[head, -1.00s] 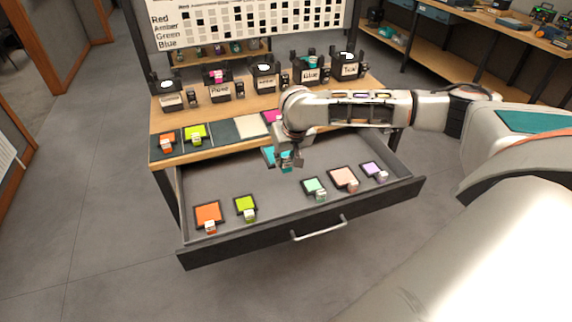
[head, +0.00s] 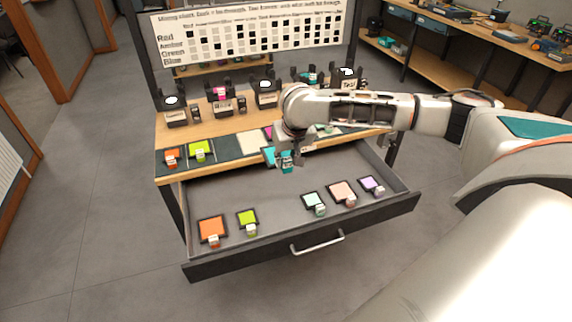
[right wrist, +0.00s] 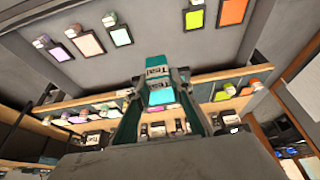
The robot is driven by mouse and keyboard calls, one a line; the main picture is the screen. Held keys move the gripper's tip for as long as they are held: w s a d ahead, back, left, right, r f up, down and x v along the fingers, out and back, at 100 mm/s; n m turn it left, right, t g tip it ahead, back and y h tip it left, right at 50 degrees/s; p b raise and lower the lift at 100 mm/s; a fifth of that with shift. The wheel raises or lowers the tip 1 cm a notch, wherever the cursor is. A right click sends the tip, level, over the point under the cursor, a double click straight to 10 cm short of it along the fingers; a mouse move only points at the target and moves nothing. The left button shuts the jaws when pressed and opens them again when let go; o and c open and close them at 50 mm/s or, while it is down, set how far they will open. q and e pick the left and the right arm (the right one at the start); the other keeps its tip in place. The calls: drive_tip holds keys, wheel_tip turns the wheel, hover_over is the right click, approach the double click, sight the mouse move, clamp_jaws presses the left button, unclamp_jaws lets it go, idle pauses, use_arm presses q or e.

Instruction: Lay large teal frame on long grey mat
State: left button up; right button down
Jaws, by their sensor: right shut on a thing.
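The teal frame (head: 268,155) is in my right gripper (head: 288,160), which is shut on its tagged handle block. In the right wrist view the teal frame (right wrist: 160,95) shows between the fingers, with a tag that seems to read "Teal". In the head view it hangs over the back of the open drawer, just in front of the bench edge. A long dark grey mat (head: 226,148) runs along the front of the bench top, with an orange and a lime frame on its left part. My arm hides part of its right side. My left gripper is out of view.
The open drawer (head: 260,195) holds orange, lime, pale mint, peach and lilac frames. Several dark labelled holders, one of them a pink-marked one (head: 219,97), stand behind the mat. A pale panel (head: 249,143) lies by the mat's middle.

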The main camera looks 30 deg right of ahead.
drive_tip(key=shift+r, duration=3.5)
